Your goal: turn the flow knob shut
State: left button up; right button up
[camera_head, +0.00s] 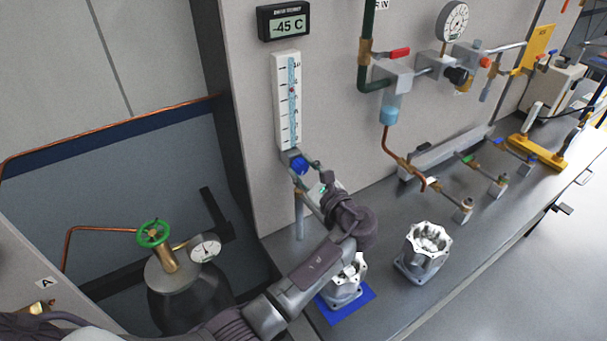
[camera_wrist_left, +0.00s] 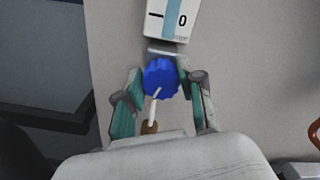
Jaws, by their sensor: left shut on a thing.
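The flow knob (camera_head: 299,165) is a blue, scalloped knob at the foot of a white flow tube (camera_head: 287,100) on the grey wall panel. In the left wrist view the knob (camera_wrist_left: 160,78) sits between the fingers, with a white pointer line on its face angled down and slightly left. My left gripper (camera_head: 302,167) is shut on the knob, one finger on each side, as the left wrist view (camera_wrist_left: 160,84) also shows. A small float shows inside the tube. My right gripper is not in view.
A temperature display (camera_head: 285,21) reading -45 C hangs above the tube. One machined housing (camera_head: 345,282) stands on a blue mat below my arm, another housing (camera_head: 424,250) on the bench. A gas cylinder with a green handwheel (camera_head: 153,233) stands lower left. Pipes and valves line the wall.

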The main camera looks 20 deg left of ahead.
pick_arm(q)
jog(key=shift+f+n+b, duration=0.1)
jog(key=shift+n+b, duration=0.7)
jog(key=shift+n, duration=0.2)
jog(key=shift+n+b, duration=0.5)
jog(key=shift+n, duration=0.2)
jog(key=o, duration=1.1)
jog(key=shift+o, duration=0.2)
notch_tip(320, 180, up, 10)
jog(key=shift+a+r, duration=0.1)
